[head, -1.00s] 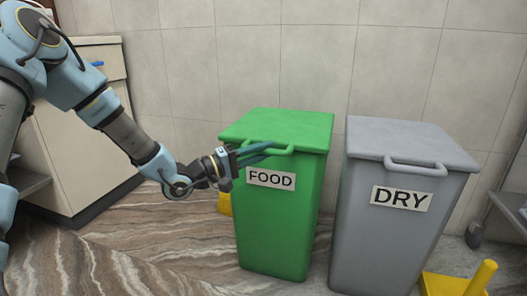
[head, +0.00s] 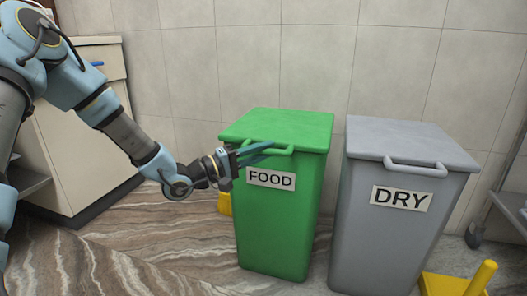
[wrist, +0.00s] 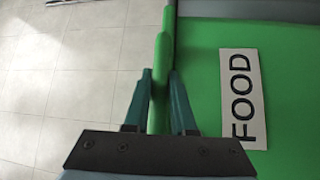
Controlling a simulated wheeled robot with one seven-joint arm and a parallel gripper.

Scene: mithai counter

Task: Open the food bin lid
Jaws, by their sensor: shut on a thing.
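The green food bin (head: 275,225) stands upright against the tiled wall, with a white FOOD label (head: 271,179) on its front. Its green lid (head: 280,127) lies closed on top. A green handle (head: 285,150) runs along the lid's front edge. My gripper (head: 268,150) reaches in from the left at the handle. In the wrist view the handle (wrist: 161,80) passes between the two teal fingers of my gripper (wrist: 160,82), which are shut on it. The FOOD label (wrist: 243,98) shows just right of the fingers. The exact finger contact is partly hidden in the head view.
A grey DRY bin (head: 385,235) with its own handle stands close on the right. A yellow object (head: 225,204) is partly hidden behind the food bin. A yellow item (head: 470,280) is at lower right. A beige cabinet (head: 75,140) is at left. Floor in front is clear.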

